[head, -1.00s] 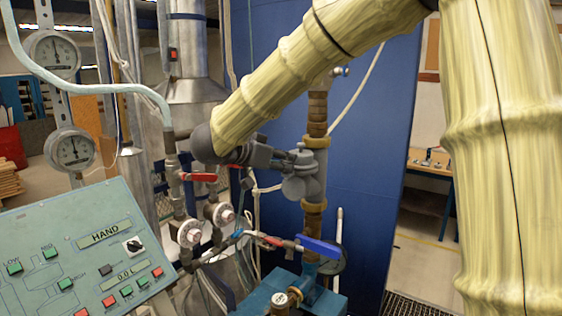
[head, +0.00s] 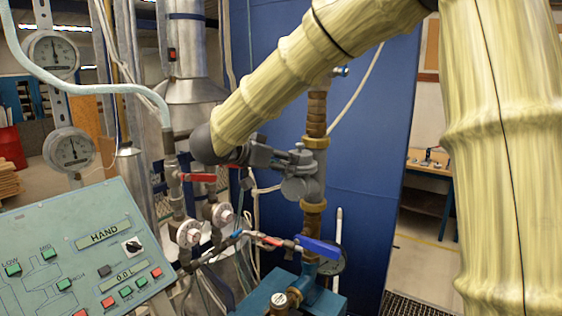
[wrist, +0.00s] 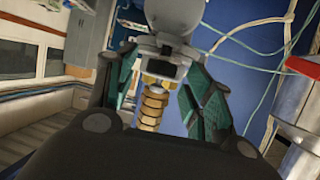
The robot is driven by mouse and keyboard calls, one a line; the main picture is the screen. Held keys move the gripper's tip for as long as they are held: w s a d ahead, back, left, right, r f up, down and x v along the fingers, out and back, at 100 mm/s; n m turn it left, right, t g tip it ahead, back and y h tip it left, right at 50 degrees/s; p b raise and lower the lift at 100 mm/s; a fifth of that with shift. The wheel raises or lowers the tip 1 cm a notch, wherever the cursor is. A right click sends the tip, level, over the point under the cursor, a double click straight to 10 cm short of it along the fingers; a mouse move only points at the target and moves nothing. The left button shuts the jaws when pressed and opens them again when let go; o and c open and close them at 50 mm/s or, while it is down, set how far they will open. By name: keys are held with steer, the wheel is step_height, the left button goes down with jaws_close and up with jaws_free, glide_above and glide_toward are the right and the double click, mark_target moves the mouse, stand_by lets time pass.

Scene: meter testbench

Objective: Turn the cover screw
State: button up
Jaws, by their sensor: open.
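The grey meter (head: 299,188) is set in a vertical pipe with brass fittings in front of the blue panel. Its grey body also shows in the wrist view (wrist: 163,70), between my finger pads. My gripper (head: 301,158) is at the upper left part of the meter and covers some of it. In the wrist view my gripper (wrist: 160,50) has its two green-padded fingers apart, one on each side of the grey part. I cannot tell whether the pads touch it. The cover screw cannot be made out clearly in either view.
A blue-handled valve (head: 318,248) sits below the meter. A red-handled valve (head: 198,177) and pipes stand to the left. The control panel (head: 80,250) is at the lower left, under two round gauges (head: 70,149). The blue panel (head: 365,150) is close behind.

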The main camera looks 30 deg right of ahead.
steer(key=shift+a, duration=0.1)
steer(key=v, duration=1.1)
steer(key=shift+a+r, duration=0.25)
steer(key=shift+a, duration=0.05)
steer(key=shift+s+f, duration=0.1)
